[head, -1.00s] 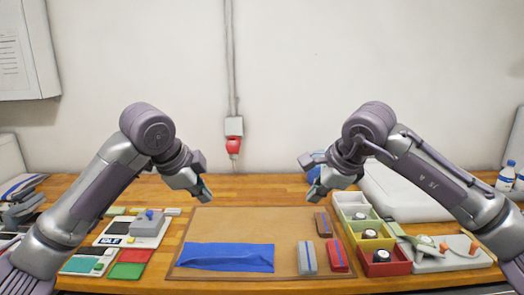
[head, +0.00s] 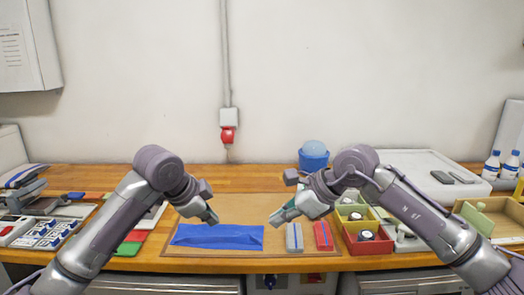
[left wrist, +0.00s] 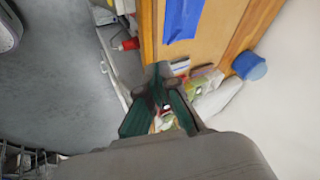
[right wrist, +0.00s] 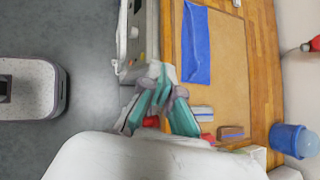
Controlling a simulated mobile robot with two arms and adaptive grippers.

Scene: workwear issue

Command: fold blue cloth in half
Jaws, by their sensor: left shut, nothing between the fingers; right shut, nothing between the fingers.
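The blue cloth (head: 217,237) lies as a flat, long strip on the left front part of the brown mat (head: 255,206). Its layers cannot be told apart. It also shows in the left wrist view (left wrist: 183,18) and the right wrist view (right wrist: 196,45). My left gripper (head: 210,216) is shut and empty, in front of the cloth's far edge in the head view; the gap to it is unclear. My right gripper (head: 277,219) is shut and empty, to the right of the cloth, over the mat.
A grey block (head: 294,238) and a red block (head: 323,236) lie at the mat's right side. Coloured bins (head: 368,246) stand right of it. A blue bucket (head: 313,158) stands behind. Small items and a green card (head: 127,249) lie to the left.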

